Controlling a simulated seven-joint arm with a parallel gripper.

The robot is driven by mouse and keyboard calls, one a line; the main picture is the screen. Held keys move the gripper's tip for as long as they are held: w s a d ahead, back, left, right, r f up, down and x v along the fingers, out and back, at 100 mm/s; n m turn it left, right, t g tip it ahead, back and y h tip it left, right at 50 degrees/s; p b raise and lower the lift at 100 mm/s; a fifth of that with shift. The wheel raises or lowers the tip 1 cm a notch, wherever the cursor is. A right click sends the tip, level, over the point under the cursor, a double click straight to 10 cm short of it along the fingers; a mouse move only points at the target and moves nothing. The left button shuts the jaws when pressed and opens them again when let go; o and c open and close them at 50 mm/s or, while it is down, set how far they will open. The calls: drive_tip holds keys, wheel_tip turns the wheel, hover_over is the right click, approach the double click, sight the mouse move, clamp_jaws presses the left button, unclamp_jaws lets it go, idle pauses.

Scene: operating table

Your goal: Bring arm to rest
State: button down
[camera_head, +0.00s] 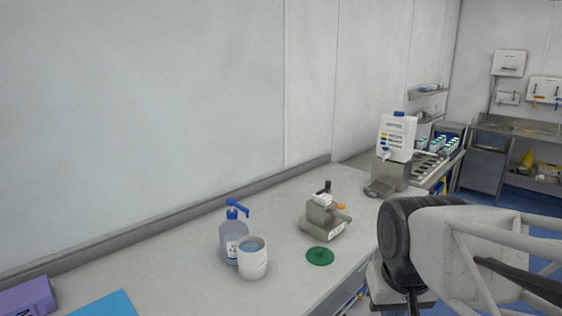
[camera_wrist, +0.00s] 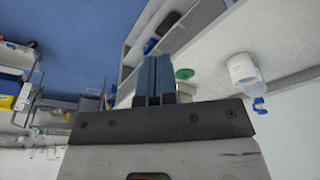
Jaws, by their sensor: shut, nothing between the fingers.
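My gripper (camera_wrist: 154,80) shows in the wrist view, with its two dark fingers close together, shut and empty. It is held in the air, apart from the table, and touches nothing that I can see. In the head view, my arm fills the lower right, beside the front edge of the table (camera_head: 190,258); the gripper fingers cannot be made out there.
On the table stand a pump bottle (camera_head: 231,240), a white cup (camera_head: 252,262), a green disc (camera_head: 320,256) and a grey device (camera_head: 325,218). A white dispenser (camera_head: 397,138) stands farther back. A purple box (camera_head: 27,298) and a blue sheet (camera_head: 106,305) lie at lower left.

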drive_tip(key=shift+s+d+f, duration=0.25)
drive_tip(key=shift+s+f, duration=0.25)
drive_tip(key=shift+s, duration=0.3)
drive_tip(key=shift+s+d+f, duration=0.2)
drive_tip(key=shift+s+f, duration=0.25)
drive_tip(key=shift+s, duration=0.35)
